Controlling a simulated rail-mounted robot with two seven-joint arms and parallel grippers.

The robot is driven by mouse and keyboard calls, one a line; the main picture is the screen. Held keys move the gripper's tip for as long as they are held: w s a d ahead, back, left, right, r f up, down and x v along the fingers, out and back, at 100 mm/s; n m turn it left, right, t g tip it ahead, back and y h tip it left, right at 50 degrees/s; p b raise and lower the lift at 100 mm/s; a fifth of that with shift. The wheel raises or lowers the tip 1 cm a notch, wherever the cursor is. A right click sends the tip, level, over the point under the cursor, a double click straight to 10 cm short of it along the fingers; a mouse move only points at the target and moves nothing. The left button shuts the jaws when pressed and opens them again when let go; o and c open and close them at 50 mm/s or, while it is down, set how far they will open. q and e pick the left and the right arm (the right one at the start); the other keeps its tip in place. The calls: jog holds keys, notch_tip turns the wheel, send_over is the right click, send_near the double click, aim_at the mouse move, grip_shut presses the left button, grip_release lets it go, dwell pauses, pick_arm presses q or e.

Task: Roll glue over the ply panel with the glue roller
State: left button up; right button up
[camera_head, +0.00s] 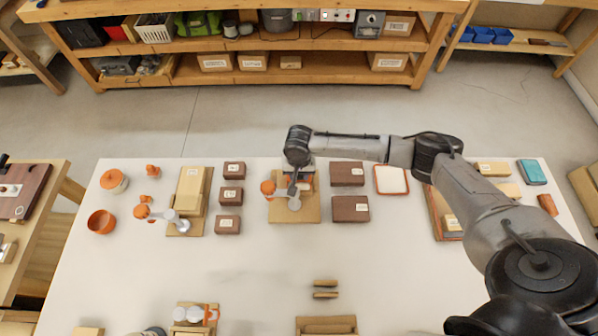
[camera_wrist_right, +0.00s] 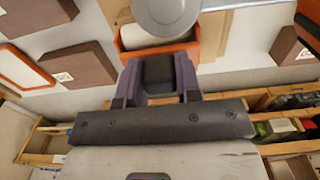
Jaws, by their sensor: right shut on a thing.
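The glue roller, an orange frame around a cream roller (camera_wrist_right: 150,38), is in my right gripper (camera_wrist_right: 160,85). Its dark handle is between the fingers. In the head view my right gripper (camera_head: 297,176) is at the far end of the tan ply panel (camera_head: 294,215), and a bit of the roller's orange frame shows beside it. I cannot tell whether the roller touches the panel. A grey round-ended piece with an orange knob (camera_head: 268,188) stands at the panel and partly covers the roller in the wrist view. My left gripper does not show.
A white tray with an orange rim (camera_head: 391,180) and brown blocks (camera_head: 350,208) lie right of the panel. More brown blocks (camera_head: 229,225) and a stacked tan block (camera_head: 192,188) are to its left. The near middle of the white table (camera_head: 240,275) is mostly clear.

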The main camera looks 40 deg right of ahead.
jog(key=shift+f, duration=0.3)
jog(key=shift+w+d, duration=0.1)
jog(key=shift+w, duration=0.05)
jog(key=shift+w+d, duration=0.4)
jog(key=shift+w, duration=0.05)
jog(key=shift+w+d, duration=0.3)
jog(key=shift+r, duration=0.1)
jog(key=shift+a, duration=0.1)
